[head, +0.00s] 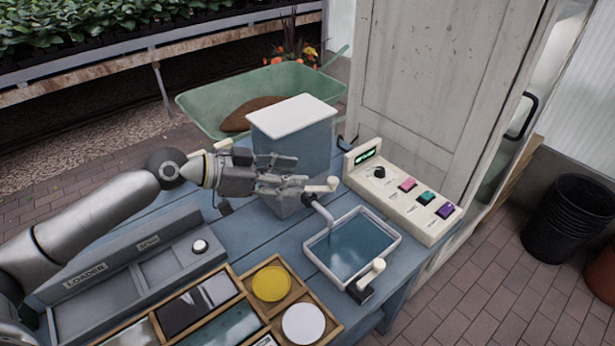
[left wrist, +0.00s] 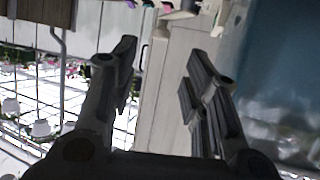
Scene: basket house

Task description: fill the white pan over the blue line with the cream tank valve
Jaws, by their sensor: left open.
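The white pan (head: 394,240) stands on the blue table, with a bluish surface inside. I cannot make out a separate blue line in it. The grey-blue tank (head: 290,150) with a white lid stands behind it, and a grey spout (head: 318,210) bends down over the pan's back corner. The cream tank valve (head: 322,187) sticks out by the spout. My left gripper (head: 303,181) is open in front of the tank, its fingertips close to the valve; contact cannot be told. In the left wrist view my open fingers (left wrist: 170,65) show nothing held between them. My right gripper is out of view.
A second cream handle (head: 371,273) sits at the pan's front edge. A cream control box (head: 405,200) with coloured buttons is right of the pan. A wooden tray (head: 258,318) with yellow and white discs and a grey loader (head: 130,285) lie in front. A green wheelbarrow (head: 210,105) stands behind.

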